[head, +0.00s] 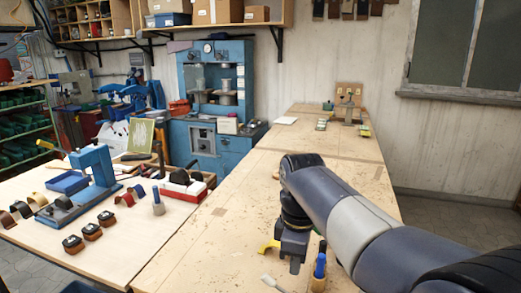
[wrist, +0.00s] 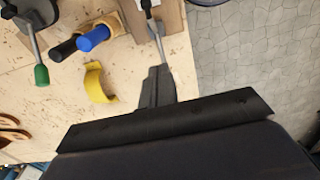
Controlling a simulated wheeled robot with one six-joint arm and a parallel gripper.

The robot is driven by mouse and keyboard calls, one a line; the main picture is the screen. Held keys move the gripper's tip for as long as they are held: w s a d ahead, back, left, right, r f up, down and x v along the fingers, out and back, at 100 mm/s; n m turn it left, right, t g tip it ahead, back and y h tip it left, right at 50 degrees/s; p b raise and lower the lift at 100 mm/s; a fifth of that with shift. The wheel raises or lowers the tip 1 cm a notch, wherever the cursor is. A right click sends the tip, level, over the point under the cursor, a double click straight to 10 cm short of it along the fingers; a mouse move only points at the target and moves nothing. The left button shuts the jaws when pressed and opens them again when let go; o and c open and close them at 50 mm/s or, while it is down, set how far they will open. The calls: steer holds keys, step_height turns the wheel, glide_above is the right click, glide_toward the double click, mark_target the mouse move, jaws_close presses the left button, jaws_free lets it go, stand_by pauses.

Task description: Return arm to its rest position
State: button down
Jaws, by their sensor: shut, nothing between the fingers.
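My arm reaches in from the lower right of the head view, over the light wooden bench (head: 235,215). My gripper (head: 294,264) points down above the bench's near part. Its fingers are together and hold nothing. In the wrist view my gripper (wrist: 157,88) shows as a dark shape near the bench edge. A yellow curved strap (wrist: 98,83) lies left of it, apart from the fingers; it also shows in the head view (head: 268,247).
Near my gripper are a blue-handled tool (wrist: 93,38), a black handle (wrist: 65,48) and a green-handled tool (wrist: 41,75). A second table (head: 120,255) on the left holds a blue press (head: 95,163) and sandal straps. Grey floor (wrist: 250,60) lies beyond the bench edge.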

steer(key=f+b, duration=0.2)
steer(key=f, duration=0.1)
steer(key=f+b, duration=0.2)
steer(key=shift+w+a, duration=0.15)
steer(key=shift+a, duration=0.2)
steer(key=shift+d+r, duration=0.15)
steer(key=shift+d, duration=0.1)
steer(key=shift+r, duration=0.1)
